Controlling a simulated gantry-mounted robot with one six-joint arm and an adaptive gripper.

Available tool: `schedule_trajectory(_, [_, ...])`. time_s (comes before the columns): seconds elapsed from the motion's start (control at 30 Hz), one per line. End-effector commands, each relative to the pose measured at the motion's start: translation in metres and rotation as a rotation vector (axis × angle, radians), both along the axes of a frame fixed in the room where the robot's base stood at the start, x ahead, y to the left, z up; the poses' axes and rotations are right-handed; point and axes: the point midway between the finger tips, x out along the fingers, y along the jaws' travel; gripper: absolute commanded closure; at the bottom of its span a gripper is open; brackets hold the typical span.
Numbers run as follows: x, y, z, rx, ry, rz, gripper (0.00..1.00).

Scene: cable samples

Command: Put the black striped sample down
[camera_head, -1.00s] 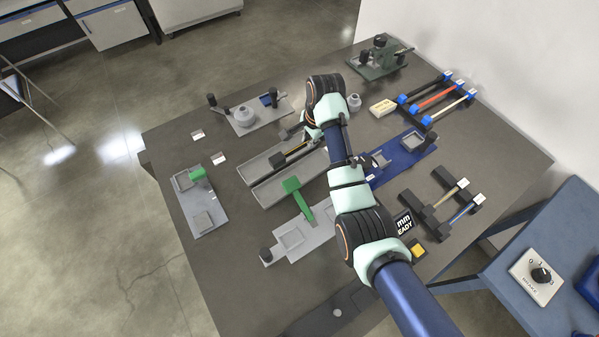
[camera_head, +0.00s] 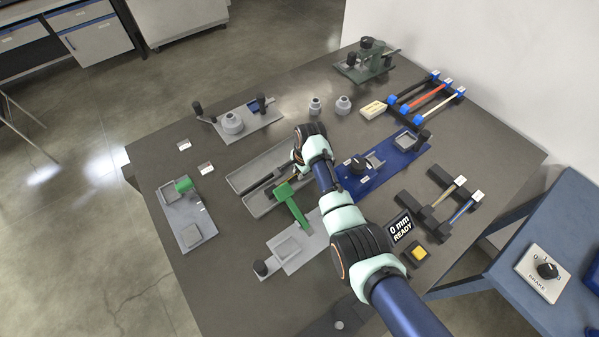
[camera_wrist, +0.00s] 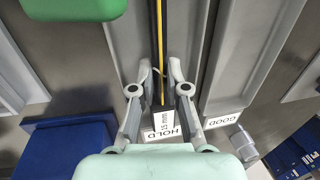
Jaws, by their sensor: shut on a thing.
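The black striped sample, a black strip with a yellow stripe (camera_wrist: 160,45), runs lengthwise between my fingers in the wrist view. My gripper (camera_wrist: 160,76) is shut on it. A white tag reading 15 mm is near its lower end, against a HOLD label (camera_wrist: 174,131). The sample lies along the grey tray at that label; I cannot tell whether it touches the tray floor. In the head view my arm covers the fingers, over the near of two long grey trays (camera_head: 258,207).
A green lever (camera_head: 291,205) rises close beside the near tray and also shows in the wrist view (camera_wrist: 75,8). A blue fixture (camera_head: 385,165) is right of my arm. A display (camera_head: 400,227) reads 0 mm READY. A rack of cable samples (camera_head: 428,95) is at the back right.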

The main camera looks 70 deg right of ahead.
Motion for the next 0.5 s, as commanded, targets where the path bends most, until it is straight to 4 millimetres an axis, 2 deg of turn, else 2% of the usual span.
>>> schedule_trajectory(0.17, [0.0001, -0.0001, -0.0023, 0.000, 0.000, 0.000, 1.00])
schedule_trajectory(0.2, [0.0000, 0.0000, -0.0027, 0.000, 0.000, 0.000, 0.84])
schedule_trajectory(0.33, [0.0001, 0.0000, -0.0018, 0.000, 0.000, 0.000, 0.63])
schedule_trajectory(0.5, [0.0001, -0.0001, -0.0017, 0.000, 0.000, 0.000, 0.61])
